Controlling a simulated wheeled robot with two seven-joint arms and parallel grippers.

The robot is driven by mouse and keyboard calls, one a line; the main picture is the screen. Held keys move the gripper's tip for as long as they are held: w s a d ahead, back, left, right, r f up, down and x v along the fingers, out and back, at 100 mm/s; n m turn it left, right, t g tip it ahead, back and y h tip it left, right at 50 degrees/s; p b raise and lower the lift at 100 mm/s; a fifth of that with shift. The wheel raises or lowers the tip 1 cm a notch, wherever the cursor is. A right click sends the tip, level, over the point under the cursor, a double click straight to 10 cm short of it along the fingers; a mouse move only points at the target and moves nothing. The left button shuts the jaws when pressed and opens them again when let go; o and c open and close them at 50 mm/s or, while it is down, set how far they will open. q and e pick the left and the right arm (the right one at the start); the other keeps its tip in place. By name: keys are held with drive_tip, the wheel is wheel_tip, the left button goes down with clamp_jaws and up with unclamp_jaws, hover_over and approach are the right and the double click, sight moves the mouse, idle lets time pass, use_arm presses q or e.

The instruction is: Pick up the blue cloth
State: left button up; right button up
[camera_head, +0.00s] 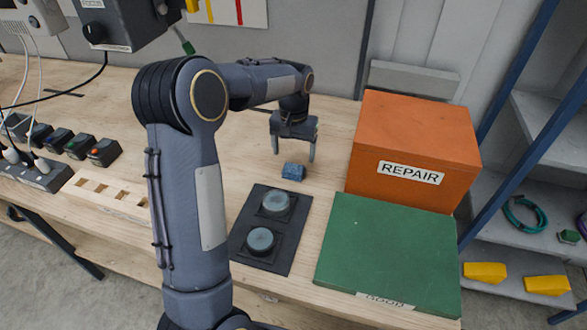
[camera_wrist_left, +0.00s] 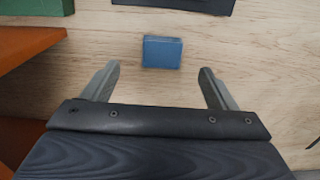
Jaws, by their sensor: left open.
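The blue cloth (camera_head: 293,171) is a small, folded, block-like piece lying on the wooden workbench, just behind the black pad. It also shows in the left wrist view (camera_wrist_left: 162,52), ahead of the fingers and roughly midway between them. My left gripper (camera_head: 294,154) is open and empty, pointing down a little behind the cloth. In the left wrist view the two fingers (camera_wrist_left: 160,88) are spread wide, with bare wood between them and the cloth apart from both. My right gripper is not in view.
An orange REPAIR box (camera_head: 415,140) and a green box (camera_head: 388,252) stand right of the cloth. A black pad (camera_head: 288,232) with two round grey pieces lies in front. A wooden rack (camera_head: 108,196) and several small dark devices sit left. Bare wood surrounds the cloth.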

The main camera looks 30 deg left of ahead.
sight(293, 168)
use_arm(q)
drive_tip(key=f, duration=0.2)
drive_tip(key=f+p, duration=0.1)
drive_tip(key=f, duration=0.4)
drive_tip(key=shift+w+a+f+p, duration=0.2)
drive_tip(key=shift+w+f+p, duration=0.1)
drive_tip(key=shift+f+p, duration=0.1)
drive_tip(key=c, duration=1.1)
drive_tip(key=shift+o, duration=0.2)
drive_tip(key=shift+r, duration=0.1)
drive_tip(key=shift+r, duration=0.5)
drive_tip(key=r, duration=0.1)
drive_tip(key=r+b, duration=0.1)
drive_tip(key=shift+s+r, duration=0.2)
drive_tip(key=shift+r, duration=0.1)
drive_tip(key=s+d+r+b, duration=0.3)
drive_tip(key=s+r, duration=0.6)
drive_tip(key=s, duration=0.4)
drive_tip(key=shift+s+d+r, duration=0.15)
